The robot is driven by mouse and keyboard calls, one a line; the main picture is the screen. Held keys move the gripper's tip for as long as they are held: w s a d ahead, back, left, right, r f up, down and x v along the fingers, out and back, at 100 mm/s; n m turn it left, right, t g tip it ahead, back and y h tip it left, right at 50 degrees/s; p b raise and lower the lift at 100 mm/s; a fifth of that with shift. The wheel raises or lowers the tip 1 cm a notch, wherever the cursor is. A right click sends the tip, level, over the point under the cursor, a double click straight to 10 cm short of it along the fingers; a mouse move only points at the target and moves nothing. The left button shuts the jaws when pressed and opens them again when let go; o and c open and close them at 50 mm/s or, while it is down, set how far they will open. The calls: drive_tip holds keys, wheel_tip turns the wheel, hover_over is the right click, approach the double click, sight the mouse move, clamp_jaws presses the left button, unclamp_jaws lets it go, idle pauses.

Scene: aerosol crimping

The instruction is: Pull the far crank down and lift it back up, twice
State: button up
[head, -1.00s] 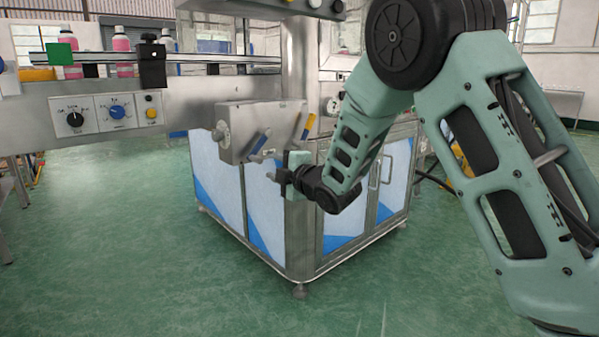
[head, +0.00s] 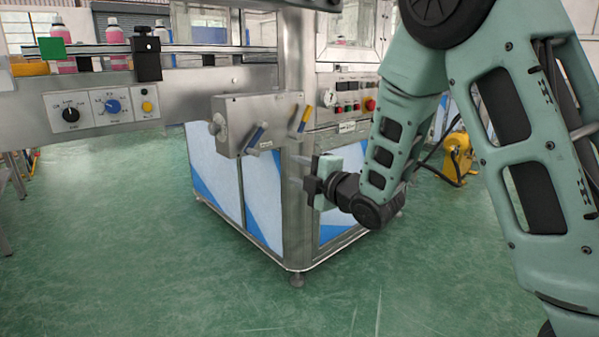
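A grey metal box (head: 243,108) on the machine carries two levers. One has a blue handle (head: 254,138), which slants up to the right at the lower part of the box. The other has a yellow handle (head: 304,119), which slants up at the box's right end. My gripper (head: 297,171) is below and to the right of both handles, in front of the cabinet's corner post. It points left, touches neither handle and holds nothing. Its small fingers look spread apart, though they blend with the post behind.
A panel with a blue knob (head: 112,106) is at the left, below a conveyor with pink bottles (head: 115,36). A button panel with a red knob (head: 369,103) stands behind my arm. The white and blue cabinet (head: 215,172) is below the box. The green floor in front is clear.

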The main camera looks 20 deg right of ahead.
drive_tip(key=c, duration=0.7)
drive_tip(key=shift+w+f+m+p, duration=0.15)
drive_tip(key=shift+w+m+p, duration=0.15)
drive_tip(key=shift+m, duration=0.3)
drive_tip(key=shift+w+f+m+p, duration=0.1)
drive_tip(key=shift+w+m+p, duration=0.15)
drive_tip(key=shift+m, duration=0.35)
clamp_jaws()
drive_tip(key=m+y+p, duration=0.4)
drive_tip(key=m+p, duration=0.2)
drive_tip(key=m, duration=3)
approach(259, 138)
drive_tip(key=w+a+f, duration=0.2)
drive_tip(key=w+a, duration=0.1)
drive_tip(key=a, duration=0.1)
drive_tip(key=shift+w+f, duration=0.3)
drive_tip(key=shift+f, duration=0.1)
